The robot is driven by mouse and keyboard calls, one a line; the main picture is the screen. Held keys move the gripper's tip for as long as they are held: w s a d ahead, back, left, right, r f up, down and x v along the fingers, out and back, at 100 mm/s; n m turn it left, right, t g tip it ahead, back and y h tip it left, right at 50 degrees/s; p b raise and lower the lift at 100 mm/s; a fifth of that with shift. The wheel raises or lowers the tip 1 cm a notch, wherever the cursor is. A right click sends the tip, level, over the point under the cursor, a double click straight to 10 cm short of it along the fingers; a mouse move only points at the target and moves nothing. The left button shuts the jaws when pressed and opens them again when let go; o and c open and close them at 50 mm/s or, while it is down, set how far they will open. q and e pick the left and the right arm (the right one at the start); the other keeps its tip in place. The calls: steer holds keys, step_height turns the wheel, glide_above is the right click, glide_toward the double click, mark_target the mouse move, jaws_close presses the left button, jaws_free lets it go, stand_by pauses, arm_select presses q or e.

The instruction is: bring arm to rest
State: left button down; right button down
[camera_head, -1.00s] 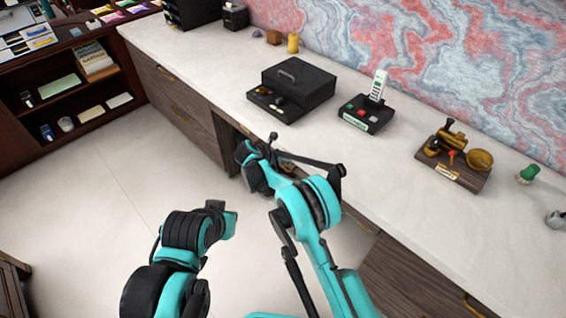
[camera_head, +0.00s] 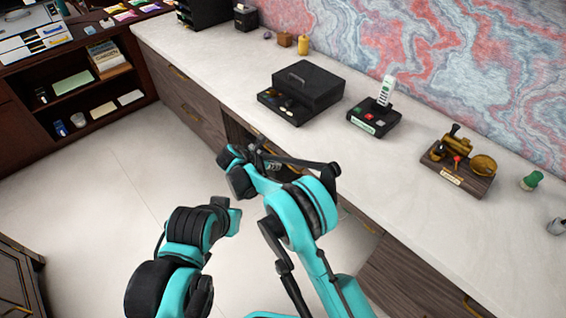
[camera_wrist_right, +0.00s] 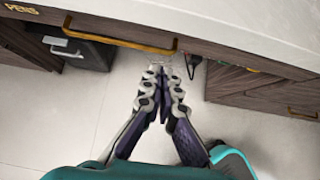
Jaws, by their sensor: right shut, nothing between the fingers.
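My right gripper (camera_wrist_right: 164,82) shows in the right wrist view with its fingers together and nothing between them. It is in front of the desk's drawer fronts, below a brass drawer handle (camera_wrist_right: 120,36); I cannot tell whether it touches anything. In the head view my right arm is bent in front of the desk, its wrist over the floor beside the drawers, and the fingers are hard to make out. My left arm is folded at the lower middle of the head view. Its gripper cannot be seen.
The pale desk top (camera_head: 400,185) holds a black box (camera_head: 308,84), a phone on its base (camera_head: 375,118), a wooden stand with brass pieces (camera_head: 458,168) and a green item (camera_head: 531,181). A dark shelf (camera_head: 85,92) stands at left. The floor (camera_head: 90,210) is clear at left.

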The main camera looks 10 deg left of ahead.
steer(key=s+d+r+m+y, duration=0.1)
steer(key=s+d+r+m, duration=0.25)
steer(key=d+r, duration=0.25)
steer(key=s+d+r+m+g+y, duration=0.1)
steer(key=s+d+r+m, duration=0.2)
steer(key=d+r+m, duration=0.3)
steer(key=s+d+r+m+y, duration=0.1)
steer(key=s+d+r+m, duration=0.2)
steer(key=d+r, duration=0.4)
steer(key=s+d+m+y, duration=0.1)
steer(key=s+d+m, duration=0.3)
steer(key=s, duration=0.3)
steer(key=s+d+m, duration=0.4)
steer(key=s+m, duration=0.2)
steer(key=s, duration=0.2)
steer(key=s+d+m+t+y, duration=0.1)
steer(key=s+d+m, duration=0.3)
steer(key=s+m, duration=0.2)
steer(key=shift+s+d+y, duration=0.15)
steer(key=shift+s+y, duration=0.15)
steer(key=shift+s, duration=0.35)
